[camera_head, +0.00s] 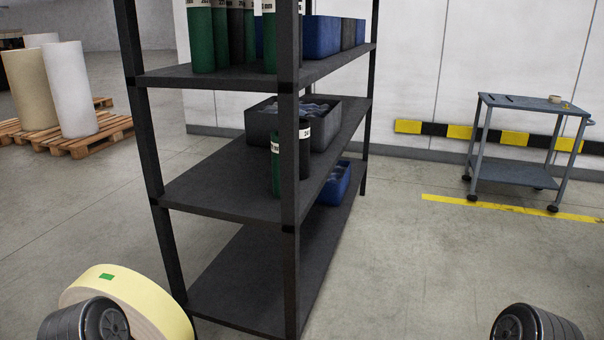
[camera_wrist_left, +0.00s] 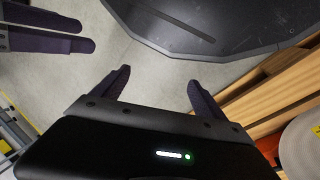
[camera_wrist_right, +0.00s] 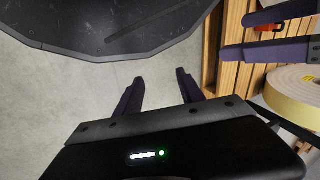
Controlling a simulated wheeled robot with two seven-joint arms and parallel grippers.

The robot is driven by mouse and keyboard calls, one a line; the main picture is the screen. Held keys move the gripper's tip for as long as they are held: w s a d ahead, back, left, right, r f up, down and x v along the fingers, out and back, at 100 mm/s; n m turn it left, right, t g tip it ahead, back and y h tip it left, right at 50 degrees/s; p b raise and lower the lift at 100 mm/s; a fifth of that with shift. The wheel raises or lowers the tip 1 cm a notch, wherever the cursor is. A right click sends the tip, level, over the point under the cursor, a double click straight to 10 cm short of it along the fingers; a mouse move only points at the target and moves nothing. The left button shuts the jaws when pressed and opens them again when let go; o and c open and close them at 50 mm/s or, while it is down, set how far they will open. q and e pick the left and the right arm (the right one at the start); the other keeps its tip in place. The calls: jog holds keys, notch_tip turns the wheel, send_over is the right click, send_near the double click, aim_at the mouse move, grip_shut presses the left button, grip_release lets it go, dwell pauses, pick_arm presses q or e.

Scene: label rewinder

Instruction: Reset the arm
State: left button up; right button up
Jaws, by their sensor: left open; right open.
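My left gripper (camera_wrist_left: 157,88) is open in the left wrist view, its two dark fingers spread with nothing between them. My right gripper (camera_wrist_right: 160,90) is open and empty in the right wrist view, above bare grey floor. In each wrist view the fingers of the other gripper also show near an upper corner. In the head view only rounded dark parts of my two arms show at the bottom left and bottom right. The grippers themselves are out of that view.
A black shelf rack (camera_head: 225,192) stands close ahead with green and dark tubes and bins. A large cream roll (camera_head: 125,295) is at the lower left. Pallets (camera_head: 95,137) with rolls stand behind. A grey cart (camera_head: 520,180) is at the right wall. The right floor is clear.

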notch_tip(320, 180, up, 19)
jog(key=s+a+p, duration=0.1)
jog(key=p, duration=1.4)
jog(key=shift+s+p, duration=0.15)
jog(key=shift+p, duration=0.15)
jog(key=shift+a+f, duration=0.1)
